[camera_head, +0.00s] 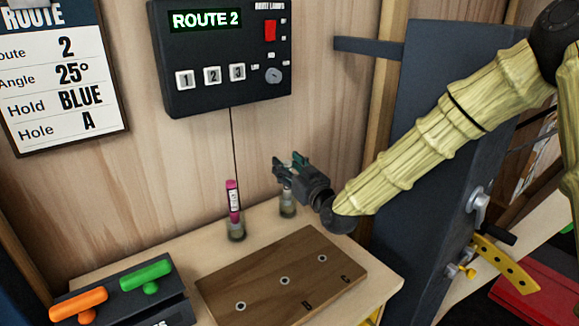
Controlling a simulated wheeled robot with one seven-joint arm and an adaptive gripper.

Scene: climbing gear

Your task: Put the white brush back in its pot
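My gripper (285,168) is above the right-hand small glass pot (287,206) at the back of the wooden table. It points left and its dark fingers have teal pads. The fingers look a little apart, but I cannot tell whether anything is between them. I cannot make out the white brush; it may be hidden by the gripper or in the pot. A second pot (236,231) stands to the left, with a pink brush (233,200) with a white band upright in it.
A wooden board (285,277) with several holes lies in front of the pots. Orange (79,304) and green (146,275) holds sit on a dark box at the left. A dark control box (223,60) hangs on the wall. A dark panel (410,150) stands at the right.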

